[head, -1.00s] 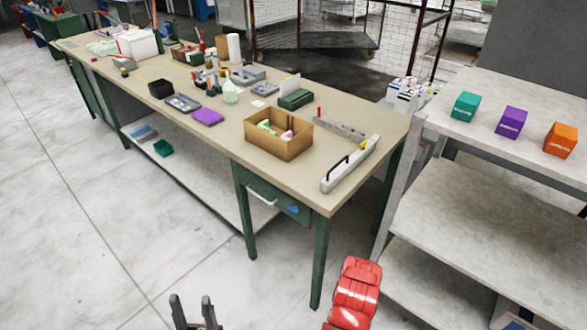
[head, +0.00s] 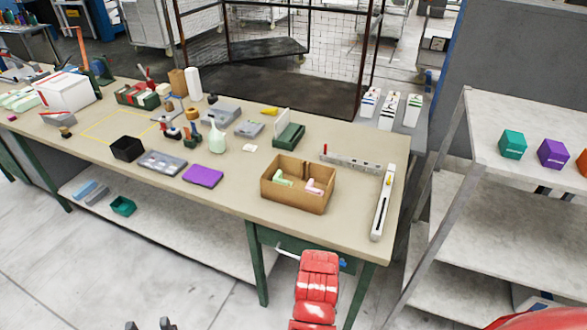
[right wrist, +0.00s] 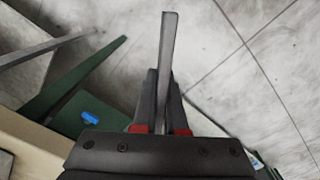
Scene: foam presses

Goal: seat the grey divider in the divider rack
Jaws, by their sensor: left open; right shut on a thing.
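In the right wrist view my right gripper (right wrist: 163,100) is shut on the grey divider (right wrist: 169,45), a thin flat plate seen nearly edge-on that stands out beyond the fingertips. The floor shows beyond it. In the head view the divider and right gripper do not show. A green block (head: 288,138) with a pale upright panel stands near the back of the workbench; it looks like the divider rack, but its slots are too small to make out. My left gripper (head: 148,325) is open and empty at the bottom edge, its fingertips just showing, in front of the bench.
The workbench (head: 235,183) carries a cardboard box (head: 297,187), a purple block (head: 203,175), a black bin (head: 127,148) and a long white bar (head: 383,203) near its right end. A shelf (head: 490,125) with coloured boxes stands at the right.

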